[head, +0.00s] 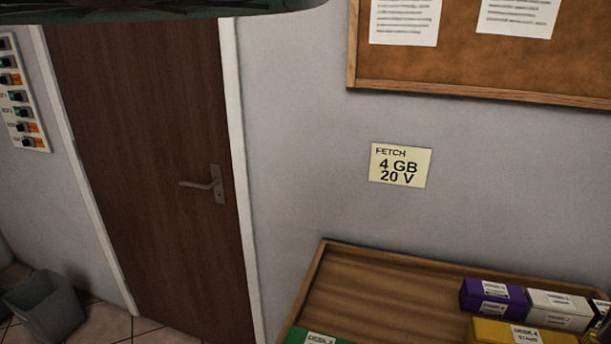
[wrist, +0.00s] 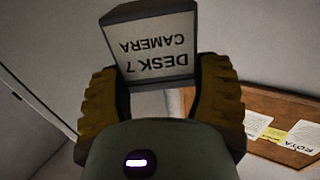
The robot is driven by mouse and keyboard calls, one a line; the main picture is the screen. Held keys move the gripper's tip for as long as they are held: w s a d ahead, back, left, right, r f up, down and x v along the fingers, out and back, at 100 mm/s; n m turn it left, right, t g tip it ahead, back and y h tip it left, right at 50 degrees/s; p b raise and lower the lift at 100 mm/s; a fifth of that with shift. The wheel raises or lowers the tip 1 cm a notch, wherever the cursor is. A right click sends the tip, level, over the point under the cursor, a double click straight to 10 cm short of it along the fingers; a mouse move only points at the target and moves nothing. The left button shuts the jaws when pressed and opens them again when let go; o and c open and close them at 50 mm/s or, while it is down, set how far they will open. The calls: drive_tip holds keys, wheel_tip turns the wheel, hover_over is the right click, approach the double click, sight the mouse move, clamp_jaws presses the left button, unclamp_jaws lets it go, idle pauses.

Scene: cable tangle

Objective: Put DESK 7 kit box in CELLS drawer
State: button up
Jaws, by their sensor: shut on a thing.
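The DESK 7 kit box (wrist: 152,48) is in the wrist view, a grey-white box with a label that reads "DESK 7 CAMERA" upside down in the picture. My gripper (wrist: 162,88) has its two yellow-and-black fingers on either side of the box and is shut on it. The box is held up in the air, with wall and ceiling behind it. The box cannot be made out in the head view. No CELLS drawer shows in either view.
A wooden tray-like surface (head: 375,300) at lower right holds purple (head: 490,295), white (head: 560,308), yellow (head: 515,332) and green (head: 318,337) boxes. A closed brown door (head: 150,150), a grey bin (head: 47,305), a "FETCH 4 GB 20 V" note (head: 401,166) and a corkboard (head: 480,65) also show.

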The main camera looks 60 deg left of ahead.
drive_tip(key=w+r+p, duration=0.1)
drive_tip(key=r, duration=0.1)
drive_tip(key=w+a+r+m+h+p, duration=0.1)
drive_tip(key=r, duration=0.2)
drive_tip(key=w+a+r+h+p, duration=0.1)
drive_tip(key=r, duration=0.1)
drive_tip(key=shift+a+r, duration=0.2)
drive_tip(key=shift+r, duration=0.2)
drive_tip(key=s+r+p, duration=0.3)
drive_tip(key=r+p, duration=1.3)
drive_tip(key=p, duration=0.2)
drive_tip(key=s+r+p, duration=0.4)
drive_tip(key=r+p, duration=1.3)
drive_tip(key=p, duration=0.1)
drive_tip(key=shift+d, duration=0.2)
